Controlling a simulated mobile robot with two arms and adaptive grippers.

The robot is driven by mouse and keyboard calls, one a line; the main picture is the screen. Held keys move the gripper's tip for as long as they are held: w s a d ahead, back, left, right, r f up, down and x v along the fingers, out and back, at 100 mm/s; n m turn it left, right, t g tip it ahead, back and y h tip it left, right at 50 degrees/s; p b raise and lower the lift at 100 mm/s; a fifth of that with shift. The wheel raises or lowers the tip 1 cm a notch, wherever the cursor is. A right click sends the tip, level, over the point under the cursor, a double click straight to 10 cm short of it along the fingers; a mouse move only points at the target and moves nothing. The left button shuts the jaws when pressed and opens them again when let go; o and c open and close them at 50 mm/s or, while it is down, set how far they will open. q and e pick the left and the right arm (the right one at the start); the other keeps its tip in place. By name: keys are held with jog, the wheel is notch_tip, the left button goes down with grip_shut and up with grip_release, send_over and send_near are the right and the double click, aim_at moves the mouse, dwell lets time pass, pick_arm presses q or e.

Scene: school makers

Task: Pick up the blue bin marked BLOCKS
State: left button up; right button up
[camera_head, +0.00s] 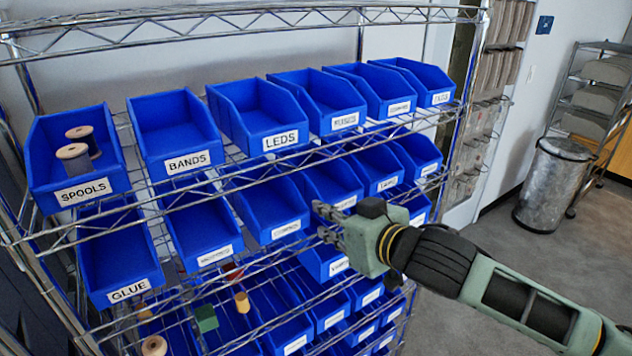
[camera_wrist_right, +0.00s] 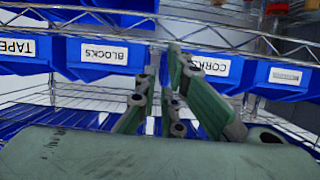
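The blue bin marked BLOCKS (camera_wrist_right: 90,72) shows in the right wrist view, left of centre, its label upside down. It stands in a row between the bins marked TAPE (camera_wrist_right: 22,60) and CORKS (camera_wrist_right: 207,82). In the head view the small labels near my gripper are too blurred to tell which bin it is. My right gripper (camera_head: 320,223) is in front of the middle rows of bins, its fingers apart and empty, pointing at the rack. In the right wrist view its fingertips (camera_wrist_right: 163,52) lie between the BLOCKS and CORKS labels. My left gripper is not in view.
A wire rack (camera_head: 250,12) holds rows of blue bins close together, with its wire edges in front of them. Top bins include SPOOLS (camera_head: 105,183), BANDS (camera_head: 150,170) and LEDS (camera_head: 232,130). A metal trash can (camera_head: 552,185) stands on open floor (camera_head: 485,232) at right.

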aim_at(304, 183)
jog(key=w+a+p, duration=0.1)
jog(key=w, duration=0.1)
jog(key=w+r, duration=0.1)
jog(key=w, duration=0.2)
jog(key=w+a+p, duration=0.1)
jog(key=w, duration=0.1)
jog(key=shift+w+a+r+p, duration=0.2)
jog(key=shift+a+r+p, duration=0.1)
jog(key=shift+w+a, duration=0.1)
jog(key=p+x, duration=0.1)
jog(key=x, duration=0.1)
jog(key=p+x, duration=0.1)
jog(key=x, duration=0.1)
jog(key=shift+a+r+p, duration=0.1)
jog(key=shift+r+p, duration=0.25)
jog(key=shift+w+a+f, duration=0.25)
jog(key=shift+w, duration=0.2)
jog(key=shift+d, duration=0.1)
jog(key=shift+c, duration=0.2)
